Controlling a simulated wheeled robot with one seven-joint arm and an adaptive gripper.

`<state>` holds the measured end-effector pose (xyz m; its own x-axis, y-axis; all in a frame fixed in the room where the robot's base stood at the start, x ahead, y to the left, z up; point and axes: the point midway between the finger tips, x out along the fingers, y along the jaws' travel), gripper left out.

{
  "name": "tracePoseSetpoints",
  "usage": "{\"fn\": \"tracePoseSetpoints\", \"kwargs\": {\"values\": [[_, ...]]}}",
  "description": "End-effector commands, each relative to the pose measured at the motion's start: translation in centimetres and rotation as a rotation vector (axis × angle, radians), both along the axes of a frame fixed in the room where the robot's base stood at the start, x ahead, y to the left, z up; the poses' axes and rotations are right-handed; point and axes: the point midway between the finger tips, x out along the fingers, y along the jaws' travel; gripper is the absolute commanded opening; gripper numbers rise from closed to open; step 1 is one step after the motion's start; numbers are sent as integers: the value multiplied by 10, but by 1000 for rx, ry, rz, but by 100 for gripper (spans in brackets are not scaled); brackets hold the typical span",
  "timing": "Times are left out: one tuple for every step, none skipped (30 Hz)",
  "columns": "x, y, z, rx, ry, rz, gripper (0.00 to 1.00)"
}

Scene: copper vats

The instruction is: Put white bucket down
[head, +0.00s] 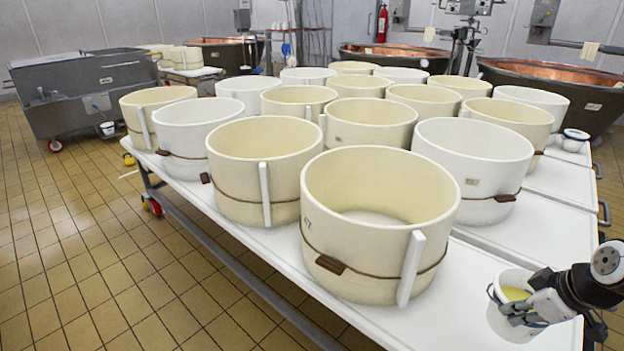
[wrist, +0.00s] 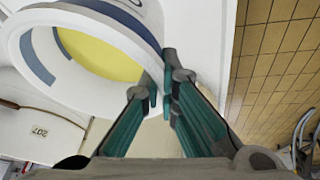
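The white bucket (head: 503,322), with something yellow inside, is at the lower right of the head view, over the front end of the white table. It fills the upper left of the wrist view (wrist: 150,20), where a blue band shows on its wall. My gripper (head: 522,304) is at the bucket's right side. In the wrist view its fingertips (wrist: 160,92) are close together with the bucket's rim edge between them, so it looks shut on the rim. Whether the bucket's base touches the table is hard to tell.
The white table (head: 455,318) carries several large cream and white moulds; the nearest cream mould (head: 345,240) stands left of the bucket. A small white container (head: 574,141) stands at the far right. Tiled floor (head: 100,280) lies left.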

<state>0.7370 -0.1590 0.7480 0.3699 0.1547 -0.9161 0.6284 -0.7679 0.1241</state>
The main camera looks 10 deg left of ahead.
Motion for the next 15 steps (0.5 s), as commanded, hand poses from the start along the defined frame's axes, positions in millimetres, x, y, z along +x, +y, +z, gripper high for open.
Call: {"fn": "tracePoseSetpoints", "kwargs": {"values": [[-13, -13, 3, 8, 0, 34, 0], [-19, -20, 1, 8, -1, 61, 0], [-28, -29, -2, 7, -2, 98, 0], [-36, -35, -4, 7, -3, 126, 0], [-44, -41, -6, 6, -3, 154, 0], [-54, -48, -9, 7, -3, 192, 0], [-62, -53, -11, 4, -4, 222, 0], [-70, -58, -14, 4, -5, 250, 0], [-81, -63, -16, 3, -4, 287, 0], [-89, -67, -18, 4, -5, 314, 0], [-97, -70, -20, 2, -5, 343, 0], [-108, -74, -23, 2, -7, 377, 0], [-116, -76, -25, 1, -5, 402, 0], [-123, -78, -26, 1, -6, 427, 0], [-133, -80, -29, 0, -7, 456, 0]]}}
